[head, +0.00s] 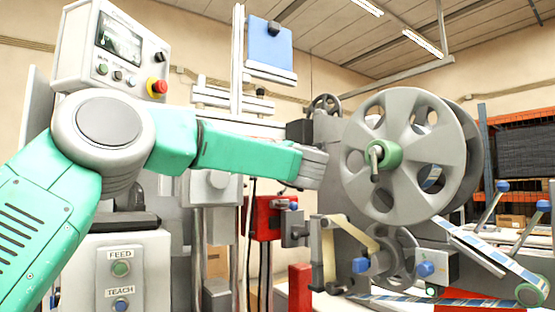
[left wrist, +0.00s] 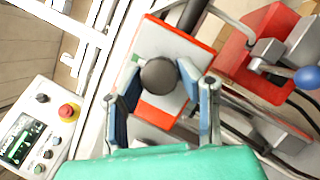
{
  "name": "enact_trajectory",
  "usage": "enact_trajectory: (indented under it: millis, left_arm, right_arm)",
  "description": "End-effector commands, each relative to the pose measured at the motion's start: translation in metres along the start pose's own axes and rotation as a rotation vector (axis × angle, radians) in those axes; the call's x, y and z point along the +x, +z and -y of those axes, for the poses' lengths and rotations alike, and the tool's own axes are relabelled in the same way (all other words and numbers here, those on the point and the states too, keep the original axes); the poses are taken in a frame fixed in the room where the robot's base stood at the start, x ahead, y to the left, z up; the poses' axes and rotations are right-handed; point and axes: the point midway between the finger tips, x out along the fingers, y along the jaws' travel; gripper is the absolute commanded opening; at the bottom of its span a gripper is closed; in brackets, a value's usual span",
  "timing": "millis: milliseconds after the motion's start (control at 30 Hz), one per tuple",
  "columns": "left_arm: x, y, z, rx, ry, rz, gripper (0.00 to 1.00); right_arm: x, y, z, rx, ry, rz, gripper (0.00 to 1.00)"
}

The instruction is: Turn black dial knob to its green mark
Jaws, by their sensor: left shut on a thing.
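The black dial knob (left wrist: 158,75) sits on a grey plate with a red border (left wrist: 178,43) in the left wrist view. A small green mark (left wrist: 135,58) shows on the plate's edge, up and left of the knob. I cannot make out a pointer on the knob. My left gripper (left wrist: 160,74) has its blue-padded fingers on either side of the knob, shut on it. In the head view, my left gripper (head: 314,166) is left of the large reel, and the knob cannot be made out there. My right gripper is in neither view.
A large grey reel (head: 398,120) with a green hub stands just right of my left gripper. A control box (head: 112,48) with a red button is at upper left. A red box (head: 266,218) and tape guides (head: 325,250) lie below the arm. A blue-knobbed lever (left wrist: 306,77) is right of the plate.

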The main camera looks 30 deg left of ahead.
Motion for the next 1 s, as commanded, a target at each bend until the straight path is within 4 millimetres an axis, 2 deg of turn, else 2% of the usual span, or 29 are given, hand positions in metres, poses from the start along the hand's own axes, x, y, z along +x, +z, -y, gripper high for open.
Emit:
enact_trajectory:
  millis: [267, 300, 333, 367, 733, 867, 1000]
  left_arm:
    - [0.001, 0.0, 0.0, 0.0, 0.0, 0.0, 0.02]
    - [0.001, 0.0, 0.0, 0.0, 0.0, 0.0, 0.38]
    - [0.001, 0.0, 0.0, 0.0, 0.0, 0.0, 0.48]
    - [0.001, 0.0, 0.0, 0.0, 0.0, 0.0, 0.51]
    - [-0.005, 0.0, -0.001, 0.0, 0.0, 0.001, 0.51]
    - [-0.022, 0.001, -0.001, -0.001, -0.002, 0.002, 0.51]
    - [-0.052, 0.0, 0.0, 0.001, -0.002, 0.003, 0.51]
  right_arm:
    - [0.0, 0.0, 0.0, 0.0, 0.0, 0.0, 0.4]
    - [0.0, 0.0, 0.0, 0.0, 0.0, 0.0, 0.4]
    - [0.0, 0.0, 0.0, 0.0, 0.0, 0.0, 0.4]
    - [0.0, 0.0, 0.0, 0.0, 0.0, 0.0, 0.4]
    - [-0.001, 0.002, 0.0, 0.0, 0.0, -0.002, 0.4]
    - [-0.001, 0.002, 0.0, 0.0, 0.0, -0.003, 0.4]
    - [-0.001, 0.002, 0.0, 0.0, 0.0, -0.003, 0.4]
